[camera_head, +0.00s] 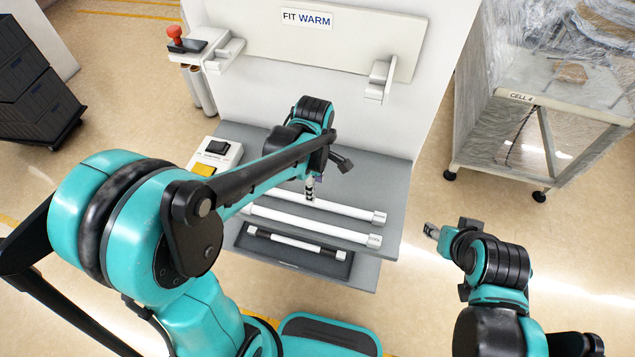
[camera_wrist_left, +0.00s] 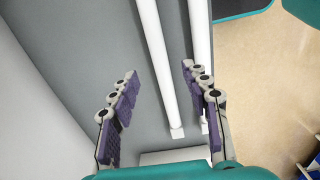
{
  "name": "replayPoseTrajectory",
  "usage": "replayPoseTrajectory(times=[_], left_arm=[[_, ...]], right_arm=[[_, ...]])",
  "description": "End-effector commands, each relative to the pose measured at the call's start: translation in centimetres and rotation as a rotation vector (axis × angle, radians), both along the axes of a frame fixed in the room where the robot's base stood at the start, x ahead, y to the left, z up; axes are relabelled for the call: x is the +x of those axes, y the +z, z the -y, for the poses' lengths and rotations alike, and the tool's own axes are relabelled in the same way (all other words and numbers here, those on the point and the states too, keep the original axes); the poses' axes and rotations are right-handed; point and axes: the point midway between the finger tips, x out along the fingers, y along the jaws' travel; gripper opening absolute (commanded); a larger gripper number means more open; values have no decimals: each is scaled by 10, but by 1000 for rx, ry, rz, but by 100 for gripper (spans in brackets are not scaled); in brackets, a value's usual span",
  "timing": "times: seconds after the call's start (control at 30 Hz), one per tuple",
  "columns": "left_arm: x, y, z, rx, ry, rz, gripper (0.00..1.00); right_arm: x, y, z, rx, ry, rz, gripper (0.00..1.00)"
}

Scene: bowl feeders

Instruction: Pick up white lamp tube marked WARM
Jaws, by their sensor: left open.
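Two white lamp tubes lie side by side on a grey shelf (camera_head: 385,195). The far tube (camera_head: 345,207) has end lettering I cannot read; the near tube (camera_head: 325,231) has a mark that looks like COOL. My left gripper (camera_head: 326,177) is open and empty over the far tube, pointing down. In the left wrist view the far tube (camera_wrist_left: 155,55) runs between the open fingers (camera_wrist_left: 160,76), nearer the right finger. The near tube (camera_wrist_left: 199,30) passes partly behind that finger. My right gripper (camera_head: 433,231) hangs right of the shelf, its jaw state unclear.
A dark tray (camera_head: 262,255) in front holds a black-and-white tube (camera_head: 297,244). A control box (camera_head: 215,152) with a yellow button stands at the shelf's left. A panel (camera_head: 350,38) marked FIT WARM rises behind. A wrapped cart (camera_head: 540,130) stands right.

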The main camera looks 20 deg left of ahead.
Motion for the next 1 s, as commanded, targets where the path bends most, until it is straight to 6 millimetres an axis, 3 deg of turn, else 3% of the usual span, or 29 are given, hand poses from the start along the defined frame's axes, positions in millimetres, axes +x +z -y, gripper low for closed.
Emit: replayPoseTrajectory(times=[0.53,0.87,1.0], left_arm=[[5,-72,3,0,13,-4,47],[5,-78,3,0,13,-3,47],[5,-78,3,0,12,-3,10]], right_arm=[[0,-26,0,0,0,0,46],[0,-27,0,0,0,0,46],[0,-27,0,0,0,0,46]])
